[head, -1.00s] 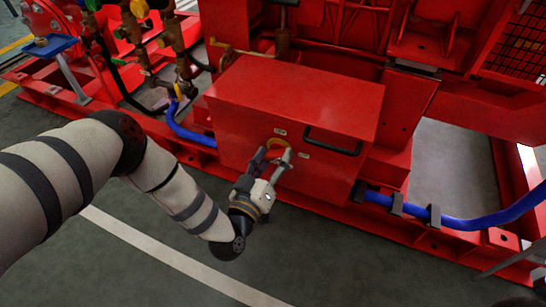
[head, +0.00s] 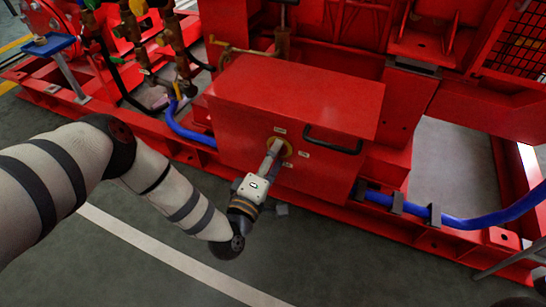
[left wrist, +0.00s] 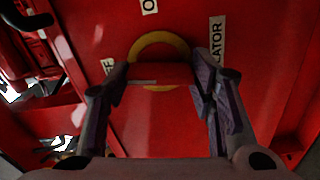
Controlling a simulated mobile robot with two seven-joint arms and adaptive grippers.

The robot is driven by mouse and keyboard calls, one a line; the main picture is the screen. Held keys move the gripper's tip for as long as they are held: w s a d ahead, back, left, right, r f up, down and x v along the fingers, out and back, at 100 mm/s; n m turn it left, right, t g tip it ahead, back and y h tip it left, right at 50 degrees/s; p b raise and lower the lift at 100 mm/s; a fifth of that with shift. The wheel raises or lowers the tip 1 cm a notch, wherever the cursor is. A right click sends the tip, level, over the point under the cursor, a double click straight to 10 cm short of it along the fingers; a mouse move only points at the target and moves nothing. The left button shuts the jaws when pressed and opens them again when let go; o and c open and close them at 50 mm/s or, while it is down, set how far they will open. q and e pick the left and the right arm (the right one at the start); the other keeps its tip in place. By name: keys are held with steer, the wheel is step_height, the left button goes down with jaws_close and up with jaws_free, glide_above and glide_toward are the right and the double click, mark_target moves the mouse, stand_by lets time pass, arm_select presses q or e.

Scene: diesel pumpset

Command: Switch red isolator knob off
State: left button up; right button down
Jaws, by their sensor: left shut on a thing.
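The red isolator knob (left wrist: 165,74) sits in front of a yellow ring (left wrist: 158,43) on the front of a red box. A thin pale line shows on the knob's left part, on the side of a label ending in F (left wrist: 108,67). My left gripper (left wrist: 162,82) has a finger on each side of the knob and is shut on it. In the head view my left gripper (head: 273,156) reaches the yellow ring (head: 287,149) from below, and its fingers hide the knob. My right gripper is not in view.
The red box (head: 240,140) has a black handle (head: 333,141) right of the ring. Labels reading "O" (left wrist: 150,5) and "...LATOR" (left wrist: 216,42) are near the ring. A blue hose (head: 470,222) runs along the red base frame. The floor in front is clear.

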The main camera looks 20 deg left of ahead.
arm_select(q)
steer(key=shift+n, duration=0.6)
steer(key=shift+d, duration=0.1)
steer(key=o, duration=1.2)
steer(key=shift+c, duration=0.2)
steer(key=s, duration=1.2)
steer(key=shift+a, duration=0.25)
